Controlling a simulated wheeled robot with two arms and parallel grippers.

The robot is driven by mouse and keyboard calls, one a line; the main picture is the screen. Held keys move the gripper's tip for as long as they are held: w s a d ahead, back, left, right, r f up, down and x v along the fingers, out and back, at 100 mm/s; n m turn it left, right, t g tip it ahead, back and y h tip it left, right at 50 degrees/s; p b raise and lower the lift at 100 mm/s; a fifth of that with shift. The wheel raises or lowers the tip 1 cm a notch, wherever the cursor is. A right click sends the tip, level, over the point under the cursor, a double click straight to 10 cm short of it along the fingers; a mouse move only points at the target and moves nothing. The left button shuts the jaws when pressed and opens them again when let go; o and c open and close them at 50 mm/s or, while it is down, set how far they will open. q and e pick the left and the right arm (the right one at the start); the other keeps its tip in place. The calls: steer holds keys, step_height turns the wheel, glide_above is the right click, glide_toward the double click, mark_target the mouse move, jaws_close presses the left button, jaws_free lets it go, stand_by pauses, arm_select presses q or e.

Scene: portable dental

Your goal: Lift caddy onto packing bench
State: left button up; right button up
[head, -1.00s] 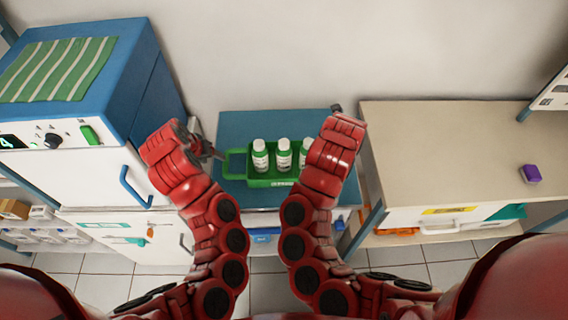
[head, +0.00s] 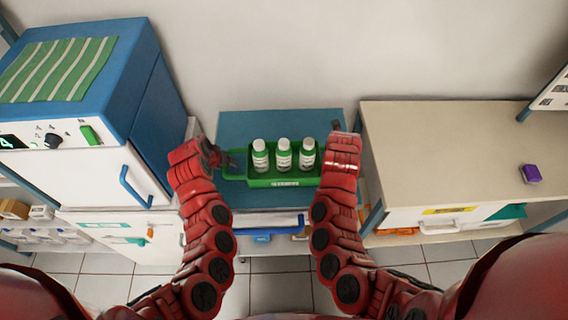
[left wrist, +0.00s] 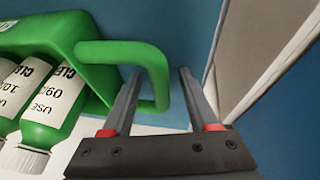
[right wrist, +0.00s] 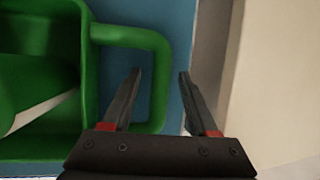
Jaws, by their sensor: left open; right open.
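The green caddy (head: 285,181) stands on a blue-topped cart (head: 240,128) and holds three white-capped bottles (head: 284,155). My left gripper (left wrist: 159,73) is open at the caddy's left handle (left wrist: 155,62), with the handle's outer bar between its fingers. My right gripper (right wrist: 160,72) is open at the right handle (right wrist: 160,85), whose outer bar also shows between the fingers. I cannot tell whether any finger touches. In the head view my right forearm hides most of the right handle. The beige-topped bench (head: 440,150) to the right appears to be the packing bench.
A purple block (head: 531,173) lies on the beige bench's right part; the rest of its top is clear. A blue and white cabinet (head: 100,170) with a striped green cloth (head: 60,68) stands left of the cart. The wall is close behind.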

arm_select(q)
jaws_close()
arm_select(e)
jaws_close()
stand_by(1.2)
